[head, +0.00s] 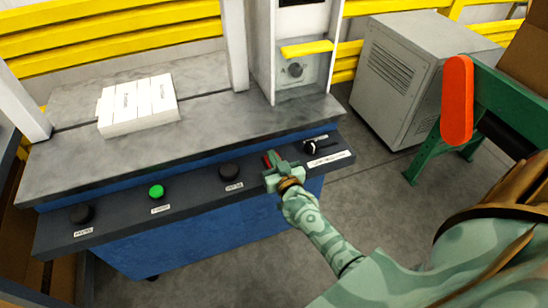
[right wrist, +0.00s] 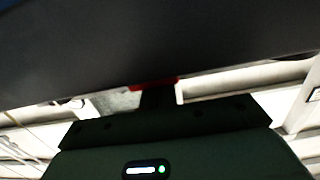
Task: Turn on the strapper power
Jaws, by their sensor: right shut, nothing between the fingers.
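The strapper has a grey worktop (head: 200,128) above a blue body. Its sloping dark control panel (head: 120,212) carries a black knob (head: 82,213) at left, a green button (head: 156,191), another black knob (head: 229,172) and a black-and-white switch (head: 311,147) at right. Labels sit below the controls; their text is too small to read. My right gripper (head: 270,161) is shut and empty at the panel, between the second black knob and the right switch. A red part shows at its fingertips, also in the right wrist view; what it belongs to is unclear. My left gripper is out of view.
A white stack of flat cartons (head: 138,104) lies on the worktop. The strapper's upright frame (head: 262,50) rises behind. A grey cabinet (head: 398,75) and a green stand (head: 424,150) with an orange part (head: 457,100) are at right. Grey floor between is clear.

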